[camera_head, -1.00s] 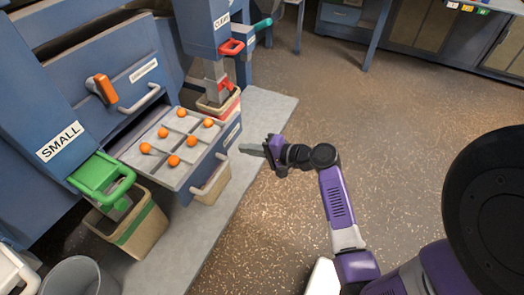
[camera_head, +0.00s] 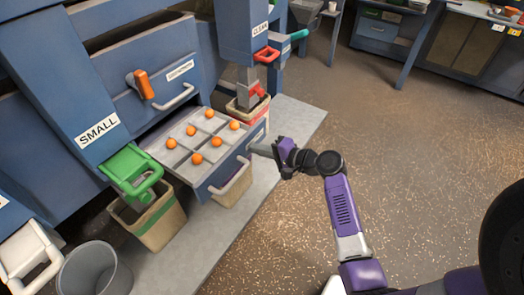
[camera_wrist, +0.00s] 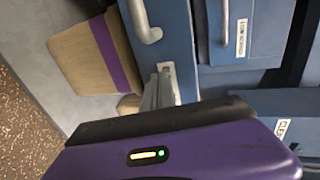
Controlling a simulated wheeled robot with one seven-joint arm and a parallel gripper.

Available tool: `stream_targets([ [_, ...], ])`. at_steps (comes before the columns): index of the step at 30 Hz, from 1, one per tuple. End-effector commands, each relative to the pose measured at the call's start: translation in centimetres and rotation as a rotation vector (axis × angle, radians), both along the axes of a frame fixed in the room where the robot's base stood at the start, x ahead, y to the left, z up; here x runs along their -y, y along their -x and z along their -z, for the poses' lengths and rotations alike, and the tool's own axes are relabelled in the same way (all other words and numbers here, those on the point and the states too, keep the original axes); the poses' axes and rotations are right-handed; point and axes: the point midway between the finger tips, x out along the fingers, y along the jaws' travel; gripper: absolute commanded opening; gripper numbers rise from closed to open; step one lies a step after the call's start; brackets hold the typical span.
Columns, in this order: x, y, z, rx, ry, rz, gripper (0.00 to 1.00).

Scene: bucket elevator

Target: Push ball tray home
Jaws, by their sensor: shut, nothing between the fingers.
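The ball tray (camera_head: 190,157) is a grey-topped drawer with several orange balls (camera_head: 198,158) in its compartments. In the head view it sticks out of the blue machine below a pull handle. My gripper (camera_head: 254,149) is shut and empty at the tray's front right side, with its fingertips at or very close to the front face; I cannot tell whether they touch. In the wrist view the shut fingers (camera_wrist: 158,92) point at a blue panel with a white label, and a bin with a purple stripe (camera_wrist: 108,50) lies beside them.
A green-handled SMALL chute (camera_head: 130,168) stands over a green-striped bin (camera_head: 158,220) left of the tray. A red-handled CLEAN chute (camera_head: 266,54) stands behind it. A grey bucket (camera_head: 95,270) is at lower left. Open floor (camera_head: 420,130) lies to the right.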

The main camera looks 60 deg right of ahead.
Motion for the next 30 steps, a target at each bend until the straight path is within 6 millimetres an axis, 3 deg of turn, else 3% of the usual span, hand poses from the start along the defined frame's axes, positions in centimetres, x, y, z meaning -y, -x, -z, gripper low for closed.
stream_targets([
  [8, -0.4, -6.2, 0.0, 0.002, 0.002, -0.007, 0.0],
  [21, -0.7, -18.4, 0.3, 0.003, 0.003, -0.003, 0.0],
  [30, -0.9, -24.9, 0.3, 0.002, 0.002, -0.002, 0.0],
])
